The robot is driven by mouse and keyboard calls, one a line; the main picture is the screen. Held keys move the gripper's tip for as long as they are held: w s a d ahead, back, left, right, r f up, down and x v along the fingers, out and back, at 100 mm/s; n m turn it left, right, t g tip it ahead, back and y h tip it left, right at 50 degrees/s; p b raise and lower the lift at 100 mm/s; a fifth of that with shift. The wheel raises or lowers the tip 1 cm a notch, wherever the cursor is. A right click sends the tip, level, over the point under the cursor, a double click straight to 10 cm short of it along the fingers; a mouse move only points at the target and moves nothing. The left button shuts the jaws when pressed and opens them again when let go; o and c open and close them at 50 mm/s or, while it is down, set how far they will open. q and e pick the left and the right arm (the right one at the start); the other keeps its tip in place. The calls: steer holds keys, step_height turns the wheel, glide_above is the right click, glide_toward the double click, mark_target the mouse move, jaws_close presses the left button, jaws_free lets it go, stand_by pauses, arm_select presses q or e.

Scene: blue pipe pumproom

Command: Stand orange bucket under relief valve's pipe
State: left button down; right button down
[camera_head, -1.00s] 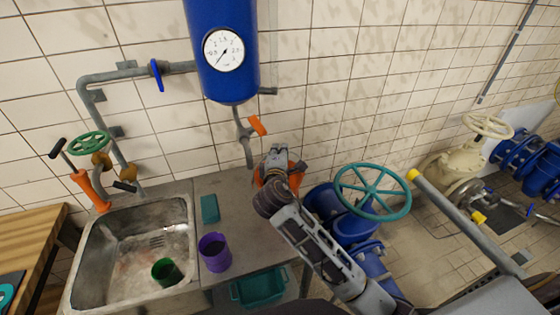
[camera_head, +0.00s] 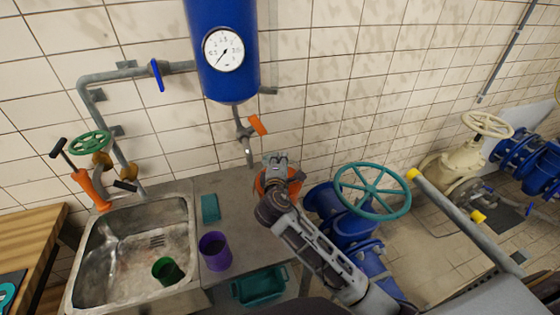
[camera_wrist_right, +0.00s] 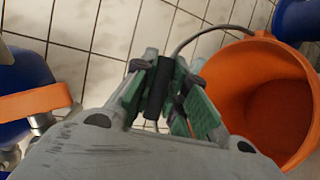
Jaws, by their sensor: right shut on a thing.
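The orange bucket (camera_head: 261,184) is at the right end of the grey counter, partly hidden by my right gripper (camera_head: 276,160) and wrist. In the right wrist view, the bucket's open, empty-looking mouth (camera_wrist_right: 258,85) is at the right. My right gripper (camera_wrist_right: 160,95) is shut on the dark grip of the bucket's wire handle. The relief valve's pipe (camera_head: 248,152), with an orange lever (camera_head: 258,125), hangs below the blue tank (camera_head: 222,40). Its lower end appears just left of and above the bucket in the picture. I cannot tell whether the bucket touches the counter. My left gripper is not in view.
A teal block (camera_head: 210,208) and a purple cup (camera_head: 215,251) stand on the counter, left of the bucket. A sink (camera_head: 95,270) holds a green cup (camera_head: 167,270). Blue piping with a teal handwheel (camera_head: 372,191) stands close on the right. A teal crate (camera_head: 259,287) is below.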

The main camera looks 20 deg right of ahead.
steer(key=c, duration=1.4)
jaws_free()
steer(key=shift+c, duration=0.2)
steer(key=shift+r, duration=0.1)
steer(key=b+v, duration=0.1)
steer(key=v, duration=1.1)
steer(key=shift+b, duration=0.3)
steer(key=shift+r, duration=0.1)
